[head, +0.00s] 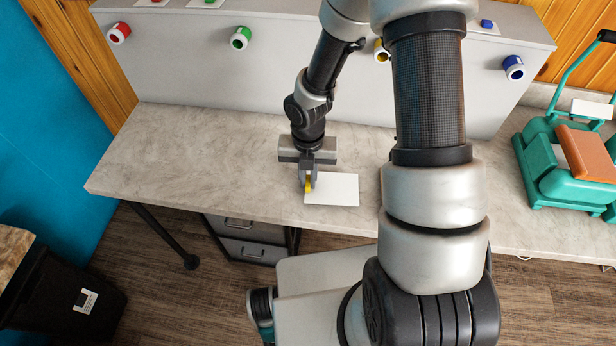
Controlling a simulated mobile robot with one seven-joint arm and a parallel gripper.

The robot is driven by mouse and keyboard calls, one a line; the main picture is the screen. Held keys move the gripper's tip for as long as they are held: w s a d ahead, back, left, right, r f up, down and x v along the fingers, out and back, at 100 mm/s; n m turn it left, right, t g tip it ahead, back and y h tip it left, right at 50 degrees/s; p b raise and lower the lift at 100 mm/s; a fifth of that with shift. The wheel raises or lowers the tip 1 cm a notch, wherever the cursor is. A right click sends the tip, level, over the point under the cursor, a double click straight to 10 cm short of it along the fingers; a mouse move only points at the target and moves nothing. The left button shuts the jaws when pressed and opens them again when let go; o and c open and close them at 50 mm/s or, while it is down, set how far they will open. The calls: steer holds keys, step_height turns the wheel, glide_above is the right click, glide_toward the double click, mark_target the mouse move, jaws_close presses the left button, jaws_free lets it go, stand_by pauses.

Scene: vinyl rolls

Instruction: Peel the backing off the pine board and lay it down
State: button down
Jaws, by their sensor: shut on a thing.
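A flat white sheet (338,190) lies on the worktop near its front edge, in the middle of the head view. It appears to be the backing; no wood-coloured pine board shows, and I cannot tell whether one lies under it. My gripper (308,184) points down at the sheet's left edge. It is shut, with a small yellow tab (308,187) at its fingertips. The tab seems to belong to the sheet's left edge, but the fingers partly hide where they meet. The sheet looks flat, with no visible lifted corner.
The marble-look worktop (190,160) is clear to the left. A grey panel (260,80) behind carries red (119,33), green (240,38), yellow (381,52) and blue rolls (513,68). A teal machine (545,165) stands right. A black bin (60,300) stands lower left.

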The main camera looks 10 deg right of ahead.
steer(key=shift+f, duration=0.1)
stand_by(0.3)
steer(key=shift+f+b, duration=0.4)
steer(key=shift+f, duration=0.15)
steer(key=shift+f, duration=0.15)
stand_by(0.3)
steer(key=c, duration=0.5)
jaws_free()
steer(key=shift+c, duration=0.2)
steer(key=shift+r+p, duration=3.35)
steer(key=shift+r, duration=0.1)
steer(key=shift+r+p, duration=0.3)
steer(key=shift+r, duration=0.75)
